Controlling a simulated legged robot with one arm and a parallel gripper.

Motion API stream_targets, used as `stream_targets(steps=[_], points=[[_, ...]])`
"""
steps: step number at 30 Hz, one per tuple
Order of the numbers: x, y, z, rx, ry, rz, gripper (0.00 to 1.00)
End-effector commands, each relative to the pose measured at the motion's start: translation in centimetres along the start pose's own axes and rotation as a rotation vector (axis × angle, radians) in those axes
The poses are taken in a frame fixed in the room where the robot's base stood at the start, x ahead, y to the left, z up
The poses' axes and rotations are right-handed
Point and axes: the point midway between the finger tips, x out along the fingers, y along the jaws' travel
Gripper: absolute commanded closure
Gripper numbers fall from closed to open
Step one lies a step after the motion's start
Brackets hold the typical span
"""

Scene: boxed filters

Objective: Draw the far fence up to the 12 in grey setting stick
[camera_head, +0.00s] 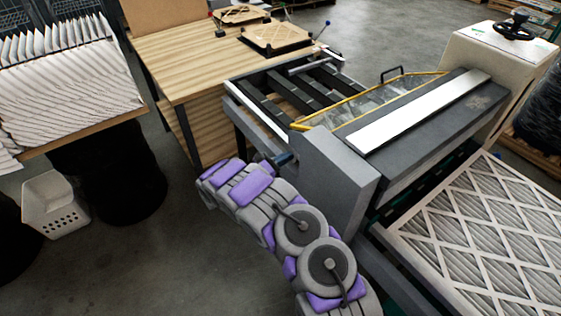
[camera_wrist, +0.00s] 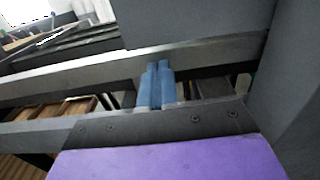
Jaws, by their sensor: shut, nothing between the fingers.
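My gripper (camera_wrist: 156,85) shows in the wrist view as two blue fingers pressed together, with nothing between them. They are in front of a grey metal rail (camera_wrist: 70,80); I cannot tell whether they touch it. In the head view my gripper (camera_head: 284,158) is low beside the near left corner of the machine, by its grey end housing (camera_head: 325,170). A pale crossbar (camera_head: 312,63) spans the far end of the slatted bed (camera_head: 290,92) and may be the far fence. I cannot make out a grey setting stick for certain.
A wooden bench (camera_head: 180,60) with framed pieces stands behind the bed. A yellow-edged clear guard (camera_head: 370,100) and dark press beam (camera_head: 430,115) lie right. A lattice-faced filter (camera_head: 490,240) is at lower right.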

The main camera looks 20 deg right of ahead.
Motion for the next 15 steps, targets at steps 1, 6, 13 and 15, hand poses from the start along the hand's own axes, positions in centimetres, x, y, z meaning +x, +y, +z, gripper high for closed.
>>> stream_targets(steps=[1, 6, 13, 15], points=[[0.2, -0.1, 0.0, 0.000, 0.001, -0.001, 1.00], [0.6, -0.2, 0.0, 0.001, 0.004, -0.002, 1.00], [1.2, -0.2, -0.1, 0.002, 0.005, -0.004, 1.00], [1.9, -0.2, -0.2, 0.002, 0.004, -0.005, 1.00]])
